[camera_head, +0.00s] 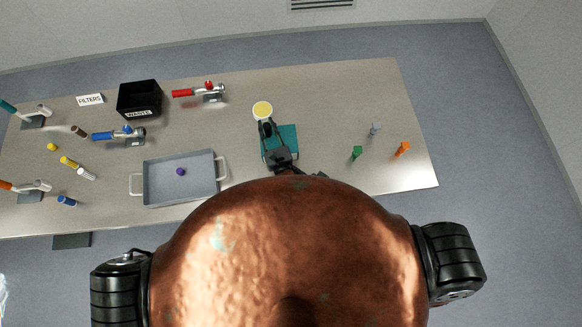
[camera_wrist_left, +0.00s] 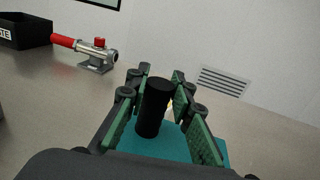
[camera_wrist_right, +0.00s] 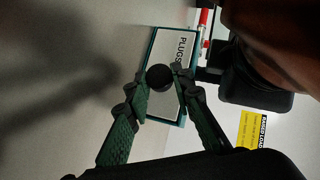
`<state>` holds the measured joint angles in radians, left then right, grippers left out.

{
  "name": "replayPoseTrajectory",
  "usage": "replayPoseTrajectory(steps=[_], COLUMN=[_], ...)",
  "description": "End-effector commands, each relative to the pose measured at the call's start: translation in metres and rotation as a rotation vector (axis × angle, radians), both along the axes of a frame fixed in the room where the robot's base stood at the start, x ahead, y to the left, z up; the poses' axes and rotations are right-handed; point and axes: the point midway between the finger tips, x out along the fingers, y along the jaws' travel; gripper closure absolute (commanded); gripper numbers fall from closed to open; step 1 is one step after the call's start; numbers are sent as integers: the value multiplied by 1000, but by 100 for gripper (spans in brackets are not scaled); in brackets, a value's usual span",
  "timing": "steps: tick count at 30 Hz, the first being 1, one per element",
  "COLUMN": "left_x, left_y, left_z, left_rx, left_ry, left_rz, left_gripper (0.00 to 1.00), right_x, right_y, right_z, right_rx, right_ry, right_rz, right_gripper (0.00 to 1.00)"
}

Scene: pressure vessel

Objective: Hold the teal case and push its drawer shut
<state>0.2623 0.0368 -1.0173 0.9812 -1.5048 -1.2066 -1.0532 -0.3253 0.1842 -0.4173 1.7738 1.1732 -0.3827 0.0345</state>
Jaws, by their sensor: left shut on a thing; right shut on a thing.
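The teal case (camera_head: 288,136) lies near the middle of the table, partly covered by my gripper. My left gripper (camera_head: 268,128) is over it. In the left wrist view my left gripper (camera_wrist_left: 162,86) is shut on an upright black handle (camera_wrist_left: 153,110) on top of the teal case (camera_wrist_left: 205,147). In the right wrist view my right gripper (camera_wrist_right: 160,88) is shut on a round black knob (camera_wrist_right: 159,78) of the drawer (camera_wrist_right: 168,50), whose pale front reads PLUGS inside a teal edge. I cannot tell how far the drawer stands out.
A yellow disc (camera_head: 262,109) is just behind the case. A grey tray (camera_head: 182,196) with a purple plug (camera_head: 181,171) is to the left. A black waste bin (camera_head: 139,99) and a red-handled valve (camera_head: 205,92) stand behind. Green (camera_head: 356,153) and orange (camera_head: 402,149) pieces are to the right.

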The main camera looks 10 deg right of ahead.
Motion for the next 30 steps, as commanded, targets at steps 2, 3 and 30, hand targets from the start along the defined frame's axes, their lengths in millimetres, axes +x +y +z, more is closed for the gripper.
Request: replayPoseTrajectory(steps=[2, 3, 30], left_x=[-2, -2, -1], left_y=[-2, -2, 0], left_z=[-2, -2, -3], left_rx=[-1, -1, 1], left_ry=[3, 3, 4], left_rz=[-4, -4, -1], left_gripper=[100, 100, 100], right_x=[2, 2, -72], right_y=[-2, -2, -64], right_z=[0, 0, 30], right_rx=[-1, -1, -4], right_ry=[-2, -2, -1], right_rz=[-5, -5, -2], right_gripper=[74, 71, 70])
